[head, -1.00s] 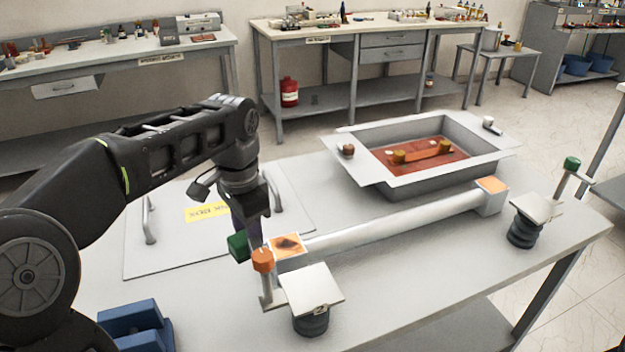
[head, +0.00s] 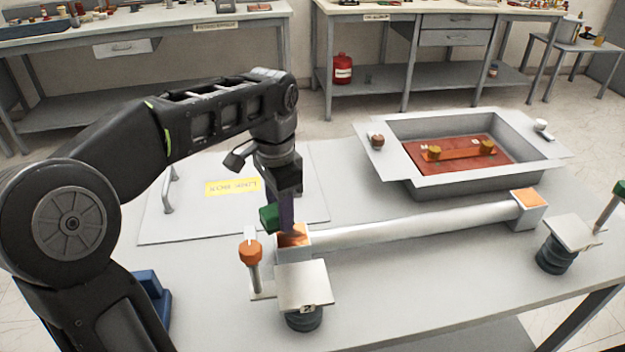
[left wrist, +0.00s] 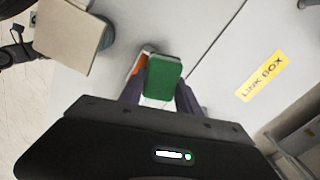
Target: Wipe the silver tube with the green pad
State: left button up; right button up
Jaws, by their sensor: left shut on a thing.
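The silver tube (head: 415,222) lies across the table between two square end blocks with orange-copper tops. Its left copper top (head: 293,235) is partly hidden behind my gripper; the right copper top (head: 528,197) is clear. My left gripper (head: 286,220) points down over the left end block. It is shut on the green pad (head: 269,217), which juts out to the left of the fingers. In the left wrist view the green pad (left wrist: 162,78) sits between the fingers, with a strip of orange beside it. I cannot tell whether it touches the tube.
In front stand an orange-knobbed post (head: 250,252) and a metal plate (head: 302,286) on a black insulator. A similar plate (head: 573,231) and a green-knobbed post (head: 620,192) stand right. A grey open box (head: 480,187) is behind the tube. A flat yellow-labelled lid (head: 300,190) lies left.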

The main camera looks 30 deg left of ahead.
pick_arm(q)
jog(key=w+d+r+m+p, duration=0.3)
jog(key=d+r+p, duration=0.2)
jog(key=p, duration=0.4)
jog(key=shift+d, duration=0.25)
